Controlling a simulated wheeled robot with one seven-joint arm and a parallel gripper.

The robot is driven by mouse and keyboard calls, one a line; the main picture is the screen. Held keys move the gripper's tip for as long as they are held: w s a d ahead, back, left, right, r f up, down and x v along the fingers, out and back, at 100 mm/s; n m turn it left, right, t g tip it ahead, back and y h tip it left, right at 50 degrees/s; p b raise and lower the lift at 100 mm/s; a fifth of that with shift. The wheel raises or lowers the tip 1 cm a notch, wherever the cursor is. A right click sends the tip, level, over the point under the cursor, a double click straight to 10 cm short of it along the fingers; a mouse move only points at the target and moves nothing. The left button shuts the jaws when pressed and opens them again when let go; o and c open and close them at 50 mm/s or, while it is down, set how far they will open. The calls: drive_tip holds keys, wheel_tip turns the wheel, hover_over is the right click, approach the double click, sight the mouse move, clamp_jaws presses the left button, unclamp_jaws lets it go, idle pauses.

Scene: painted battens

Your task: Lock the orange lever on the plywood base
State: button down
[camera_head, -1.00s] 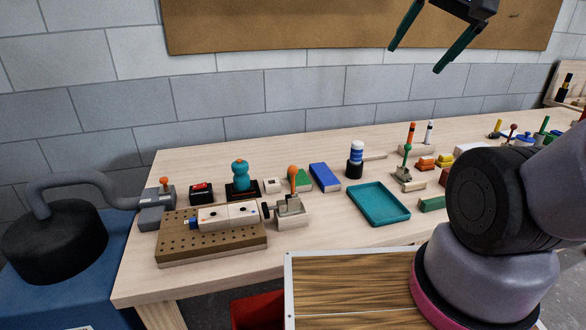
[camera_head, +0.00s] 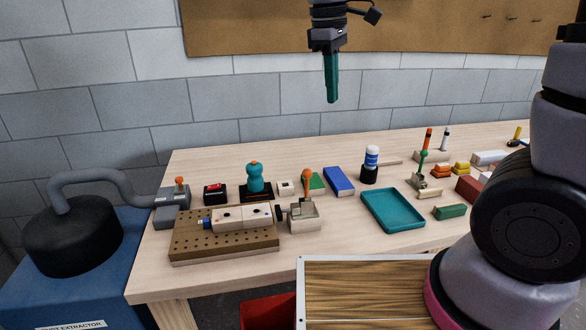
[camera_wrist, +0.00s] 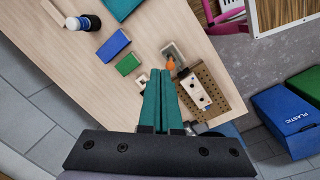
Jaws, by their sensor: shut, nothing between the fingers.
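The orange lever (camera_head: 307,184) stands roughly upright with a rounded knob, on a grey metal fitting atop a pale plywood base (camera_head: 306,224). It is right of the drilled brown board on the bench. In the wrist view the orange lever (camera_wrist: 170,63) shows just beyond and right of my fingertips, with its base (camera_wrist: 180,47) partly visible. My gripper (camera_head: 332,100) points down with its teal fingers shut and empty, high above the bench and apart from the lever. The shut fingers also show in the wrist view (camera_wrist: 158,73).
The drilled board (camera_head: 200,245) carries a cream block (camera_head: 243,217) close left of the lever. A teal tray (camera_head: 392,211) lies to the right. A blue block (camera_head: 339,181), a green block (camera_head: 316,182) and a blue-white bottle (camera_head: 371,160) stand behind. Bare bench lies in front.

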drive_tip(key=s+a+f+n+t+h, duration=0.1)
drive_tip(key=s+a+f+n+h, duration=0.1)
drive_tip(key=a+f+n, duration=0.3)
drive_tip(key=s+a+f+n+t+h, duration=0.1)
drive_tip(key=a+f+n, duration=0.4)
drive_tip(key=a, duration=0.6)
drive_tip(key=shift+s+a+n+h, duration=0.35)
drive_tip(key=shift+s+h, duration=0.25)
drive_tip(key=shift+h, duration=0.3)
drive_tip(key=shift+d, duration=0.1)
approach(307, 187)
drive_tip(key=f, duration=0.2)
drive_tip(key=shift+w+d, duration=0.65)
drive_tip(key=shift+d, duration=0.1)
